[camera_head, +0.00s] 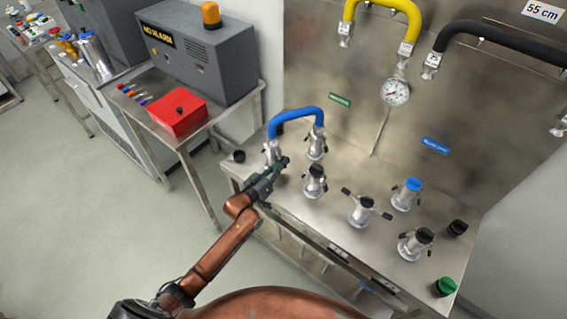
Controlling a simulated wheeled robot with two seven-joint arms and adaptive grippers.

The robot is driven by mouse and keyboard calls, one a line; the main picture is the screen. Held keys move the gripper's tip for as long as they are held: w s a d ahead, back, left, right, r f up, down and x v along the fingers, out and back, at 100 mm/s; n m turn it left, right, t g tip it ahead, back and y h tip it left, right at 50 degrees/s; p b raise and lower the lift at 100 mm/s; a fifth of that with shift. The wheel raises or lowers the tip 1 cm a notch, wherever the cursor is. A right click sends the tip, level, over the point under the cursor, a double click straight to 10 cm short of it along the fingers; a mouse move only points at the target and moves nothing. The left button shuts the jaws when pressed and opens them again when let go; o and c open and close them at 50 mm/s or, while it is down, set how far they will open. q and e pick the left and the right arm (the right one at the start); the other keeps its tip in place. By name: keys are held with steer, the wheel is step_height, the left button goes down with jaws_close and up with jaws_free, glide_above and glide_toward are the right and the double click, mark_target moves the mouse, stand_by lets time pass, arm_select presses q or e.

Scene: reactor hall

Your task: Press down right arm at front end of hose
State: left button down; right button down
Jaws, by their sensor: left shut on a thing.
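The blue hose (297,114) arches between two metal couplings on the steel bench. Its front end is the coupling (271,152) on the left; its other end is the coupling (316,143) behind and to the right. My left gripper (274,172) is at the right side of the front coupling, shut on its dark right arm. The gripper hides most of that arm and the coupling's lower part, so the arm's exact angle cannot be told. My right gripper is not in view.
Capped fittings stand right of my gripper: a black-capped one (315,181), one with spread levers (362,210) and a blue-capped one (406,194). A yellow hose (384,7), black hose (500,33) and gauge (395,91) are on the back panel. A red box (178,116) is on the left table.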

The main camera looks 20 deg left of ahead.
arm_select(q)
steer(key=shift+f, duration=0.1)
stand_by(0.3)
steer(key=c, duration=2.1)
jaws_free()
steer(key=shift+v, duration=4.1)
